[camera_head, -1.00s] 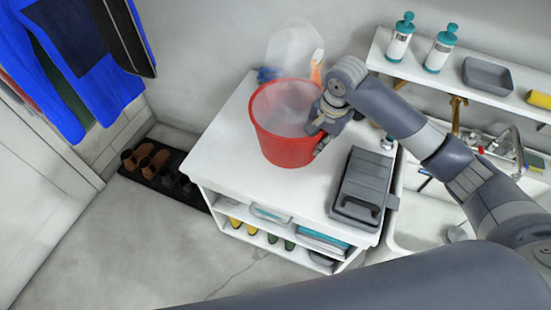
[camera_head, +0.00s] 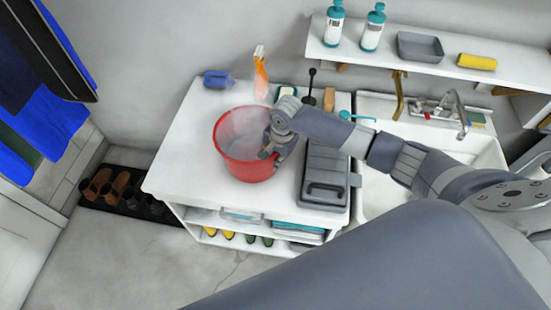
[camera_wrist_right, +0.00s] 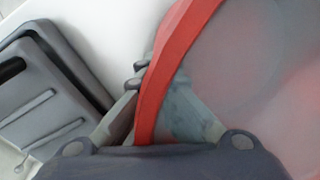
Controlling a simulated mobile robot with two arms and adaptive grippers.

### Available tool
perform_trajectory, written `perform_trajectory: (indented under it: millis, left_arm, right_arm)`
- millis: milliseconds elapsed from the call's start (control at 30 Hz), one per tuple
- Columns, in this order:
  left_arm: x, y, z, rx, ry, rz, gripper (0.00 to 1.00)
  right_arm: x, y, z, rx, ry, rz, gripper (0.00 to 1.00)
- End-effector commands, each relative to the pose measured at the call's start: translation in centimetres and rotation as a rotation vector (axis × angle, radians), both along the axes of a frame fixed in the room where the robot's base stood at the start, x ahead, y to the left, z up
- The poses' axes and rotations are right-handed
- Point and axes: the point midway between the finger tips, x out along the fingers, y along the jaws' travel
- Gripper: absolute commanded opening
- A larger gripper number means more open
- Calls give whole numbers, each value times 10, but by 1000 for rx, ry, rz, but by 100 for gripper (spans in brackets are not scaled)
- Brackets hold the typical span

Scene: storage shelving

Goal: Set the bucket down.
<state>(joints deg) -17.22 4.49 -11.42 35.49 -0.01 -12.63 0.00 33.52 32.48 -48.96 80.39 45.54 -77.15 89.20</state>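The red bucket (camera_head: 240,165) is upright over the left-middle part of the white worktop (camera_head: 182,165). Its base appears to be at the worktop surface; I cannot be sure that it touches. Whitish haze shows inside it. My right gripper (camera_head: 270,148) is at the bucket's right side. In the right wrist view, the red rim (camera_wrist_right: 165,75) passes between the two fingers (camera_wrist_right: 150,92), one outside the wall and one inside, and they close on it. The bucket's far underside is hidden. My left gripper is not in view.
A grey case (camera_head: 325,170) lies just right of the bucket. A blue scoop (camera_head: 218,79) and an orange-topped spray bottle (camera_head: 260,75) stand behind it. A sink (camera_head: 375,195) is to the right, under a wall shelf (camera_head: 430,58). The worktop's left front is clear.

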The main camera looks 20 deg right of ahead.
Motion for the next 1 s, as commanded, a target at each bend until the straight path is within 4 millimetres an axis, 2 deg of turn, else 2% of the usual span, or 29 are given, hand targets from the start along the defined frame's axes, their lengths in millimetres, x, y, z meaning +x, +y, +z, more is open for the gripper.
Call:
perform_trajectory:
  millis: [233, 367, 767, 867, 1000]
  left_arm:
    - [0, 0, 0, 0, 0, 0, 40]
    - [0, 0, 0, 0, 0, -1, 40]
    - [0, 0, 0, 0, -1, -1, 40]
    - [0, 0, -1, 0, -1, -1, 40]
    - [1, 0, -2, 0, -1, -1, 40]
  right_arm:
    - [0, 1, -2, 1, -1, 0, 0]
    - [0, 0, -2, 0, 0, 0, 25]
    - [0, 0, 2, 0, 0, 1, 25]
    - [-1, 0, 12, 2, -1, 1, 25]
    - [-3, -3, 37, 0, -5, 1, 25]
